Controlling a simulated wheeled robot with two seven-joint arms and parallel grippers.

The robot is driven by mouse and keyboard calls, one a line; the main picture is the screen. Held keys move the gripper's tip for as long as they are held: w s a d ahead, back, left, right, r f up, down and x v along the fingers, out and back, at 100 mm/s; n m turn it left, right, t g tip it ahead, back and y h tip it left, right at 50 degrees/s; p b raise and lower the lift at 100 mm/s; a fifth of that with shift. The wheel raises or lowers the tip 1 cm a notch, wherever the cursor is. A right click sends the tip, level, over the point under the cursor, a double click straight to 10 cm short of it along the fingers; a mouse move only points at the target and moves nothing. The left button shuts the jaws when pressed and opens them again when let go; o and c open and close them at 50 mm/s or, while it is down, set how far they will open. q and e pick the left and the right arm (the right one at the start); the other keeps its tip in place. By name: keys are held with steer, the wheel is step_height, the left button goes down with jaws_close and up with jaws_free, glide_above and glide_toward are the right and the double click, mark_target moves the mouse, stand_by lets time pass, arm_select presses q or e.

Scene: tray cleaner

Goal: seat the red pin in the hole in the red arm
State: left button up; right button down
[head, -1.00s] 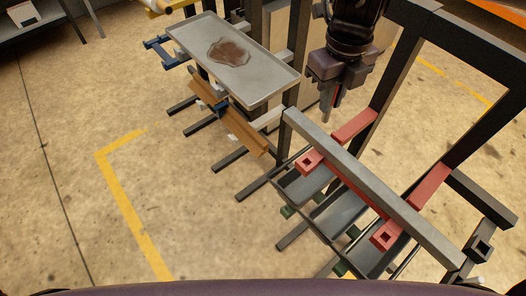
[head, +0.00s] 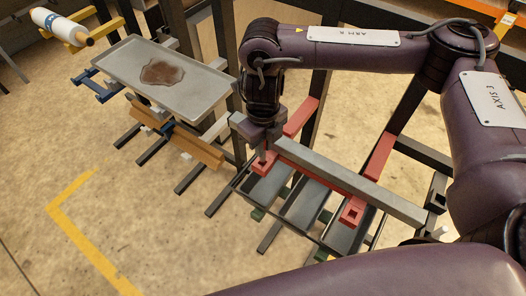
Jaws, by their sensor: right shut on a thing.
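Two red arms stick out under a long grey bar. The left red arm (head: 301,117) has its near end directly below my right gripper (head: 261,151). The right red arm (head: 380,156) shows a square hole in its near end, with nothing in it. My right gripper points down, shut on the red pin, its fingertips at the left red arm's near end. The pin is hidden by the fingers, and I cannot tell whether it is inside the hole. My left gripper is not in view.
The grey bar (head: 365,188) crosses over both red arms, close beside my right gripper. A grey tray (head: 200,92) with a brown stain lies on a rack at the left. A white and blue bottle (head: 62,26) lies behind it. Open floor is in front.

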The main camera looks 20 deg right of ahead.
mark_target(263, 160)
step_height(263, 160, down, 3)
steer(key=shift+a+f, duration=0.1)
steer(key=shift+f, duration=0.2)
steer(key=shift+f+b, duration=0.15)
steer(key=shift+b, duration=0.15)
steer(key=c, duration=1.4)
jaws_free()
